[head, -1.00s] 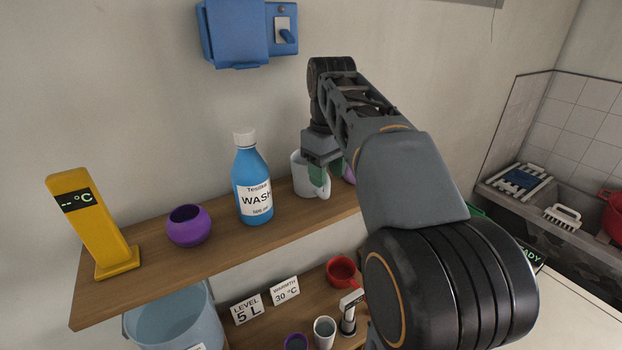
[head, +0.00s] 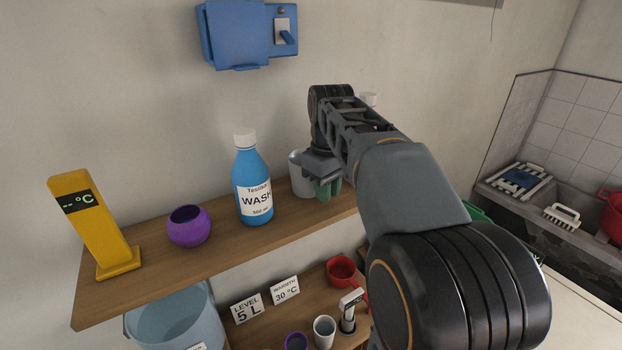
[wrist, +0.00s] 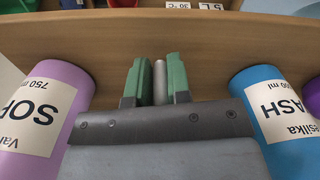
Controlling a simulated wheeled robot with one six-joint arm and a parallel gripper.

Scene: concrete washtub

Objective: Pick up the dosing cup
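A pale handled cup, which I take for the dosing cup (head: 299,175), stands upright on the upper shelf just right of the blue WASH bottle (head: 252,180). My gripper (head: 328,189), with green fingers, is at its right side and hides part of it. In the wrist view the fingers (wrist: 159,80) stand either side of a thin pale upright bar (wrist: 160,82), apparently the cup's handle. A narrow gap shows on the left of the bar; contact on the right is unclear. The cup's body is hidden there.
The WASH bottle (wrist: 270,110) and a lilac bottle (wrist: 50,100) flank my gripper closely. A purple round pot (head: 189,226) and yellow temperature display (head: 95,225) stand further left on the shelf (head: 150,262). Below are a red cup (head: 341,269) and a white cup (head: 324,331).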

